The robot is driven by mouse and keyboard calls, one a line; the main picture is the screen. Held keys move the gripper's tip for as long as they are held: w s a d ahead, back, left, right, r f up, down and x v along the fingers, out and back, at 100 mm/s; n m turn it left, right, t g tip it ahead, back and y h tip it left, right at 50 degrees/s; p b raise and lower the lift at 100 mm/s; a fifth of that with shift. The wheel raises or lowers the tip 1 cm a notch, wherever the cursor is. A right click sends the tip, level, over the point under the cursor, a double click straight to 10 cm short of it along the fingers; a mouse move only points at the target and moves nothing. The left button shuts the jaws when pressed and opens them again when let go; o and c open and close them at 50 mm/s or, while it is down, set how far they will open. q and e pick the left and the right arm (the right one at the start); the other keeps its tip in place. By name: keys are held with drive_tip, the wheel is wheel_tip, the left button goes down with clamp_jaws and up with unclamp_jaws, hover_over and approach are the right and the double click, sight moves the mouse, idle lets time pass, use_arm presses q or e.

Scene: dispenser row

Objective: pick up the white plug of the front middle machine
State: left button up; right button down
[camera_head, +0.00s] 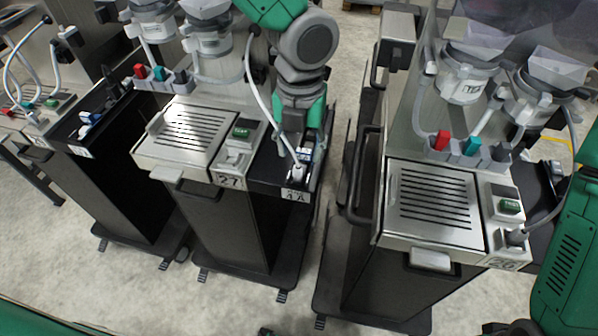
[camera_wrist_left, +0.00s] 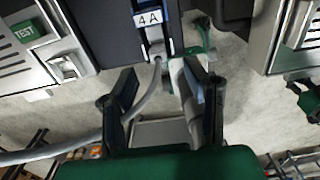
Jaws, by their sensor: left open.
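The middle machine (camera_head: 165,158) carries the number 27 and has a slotted steel tray top. On its right side a dark shelf labelled 4A holds the white plug (camera_head: 297,172), with a pale cable rising from it. In the left wrist view the white plug (camera_wrist_left: 157,48) sits just below the 4A label, its cable curving down to the left. My left gripper (camera_head: 303,140) is over this shelf, close to the plug. In the left wrist view its two dark fingers (camera_wrist_left: 163,95) are apart, with the cable running between them and nothing gripped. My right gripper is not visible.
A similar machine (camera_head: 385,215) stands to the right, with a plug on its top. Another machine (camera_head: 95,185) stands to the left. Holders with red and teal-capped pieces (camera_head: 470,155) sit above the trays. Pale floor shows between the machines.

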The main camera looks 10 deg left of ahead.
sight(299, 167)
use_arm(q)
drive_tip(key=shift+a+f, duration=0.1)
drive_tip(key=shift+f, duration=2.7)
drive_tip(key=c, duration=0.9)
